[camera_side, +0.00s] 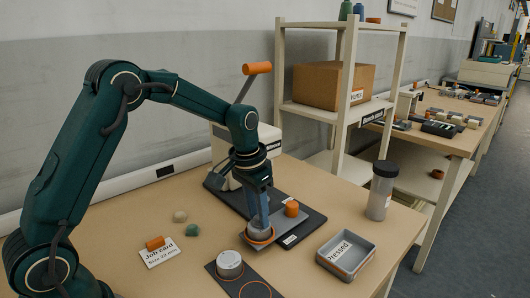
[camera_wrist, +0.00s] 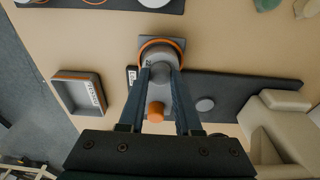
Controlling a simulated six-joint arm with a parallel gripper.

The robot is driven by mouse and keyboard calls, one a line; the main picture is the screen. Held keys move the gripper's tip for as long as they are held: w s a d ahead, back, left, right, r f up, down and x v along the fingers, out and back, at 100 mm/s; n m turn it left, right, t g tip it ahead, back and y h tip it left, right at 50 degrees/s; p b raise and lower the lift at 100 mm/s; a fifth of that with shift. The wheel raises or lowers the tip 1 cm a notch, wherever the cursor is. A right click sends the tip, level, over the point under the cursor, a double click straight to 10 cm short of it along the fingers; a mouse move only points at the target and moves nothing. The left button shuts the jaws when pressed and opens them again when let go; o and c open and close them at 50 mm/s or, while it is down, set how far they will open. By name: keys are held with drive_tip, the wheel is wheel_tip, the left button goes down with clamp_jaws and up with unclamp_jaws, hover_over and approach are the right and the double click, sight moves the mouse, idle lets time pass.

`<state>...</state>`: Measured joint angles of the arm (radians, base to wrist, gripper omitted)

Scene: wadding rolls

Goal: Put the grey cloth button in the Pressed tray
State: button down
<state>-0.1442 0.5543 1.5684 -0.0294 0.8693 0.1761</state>
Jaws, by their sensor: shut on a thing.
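My gripper (camera_side: 259,222) points down over the press's sliding plate, its fingers shut on a small grey piece, which I take to be the grey cloth button (camera_wrist: 161,72). In the side view the fingers partly hide this piece. It is at an orange-rimmed round seat (camera_wrist: 161,43) at the plate's end; I cannot tell if it still touches the seat. The grey Pressed tray (camera_side: 346,255) lies on the table to the right of the gripper, with its label inside and nothing else visible in it. The tray also shows at the left of the wrist view (camera_wrist: 79,93).
An orange knob (camera_side: 291,209) stands on the plate beside the gripper. The lever press (camera_side: 232,160) is behind. A dark-lidded jar (camera_side: 380,190) stands beyond the tray. A dark mat with a grey-white cylinder (camera_side: 229,264) lies in front. The job card (camera_side: 159,252) and two lumps (camera_side: 192,230) are left.

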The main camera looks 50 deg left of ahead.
sight(256, 220)
drive_tip(key=shift+f, duration=0.2)
drive_tip(key=c, duration=0.6)
unclamp_jaws()
drive_tip(key=r, duration=0.4)
drive_tip(key=shift+s+r, duration=0.35)
drive_tip(key=s+d+r+t, duration=0.1)
drive_tip(key=s+d+r, duration=0.1)
drive_tip(key=s, duration=0.7)
drive_tip(key=s+d+r+t, duration=0.2)
drive_tip(key=s+r, duration=0.1)
drive_tip(key=s, duration=0.6)
drive_tip(key=shift+d+r+t, duration=0.2)
drive_tip(key=shift+d+t, duration=0.05)
drive_tip(key=shift+t, duration=0.05)
drive_tip(key=shift+o, duration=0.6)
drive_tip(key=shift+s+f, duration=0.2)
drive_tip(key=shift+s, duration=0.15)
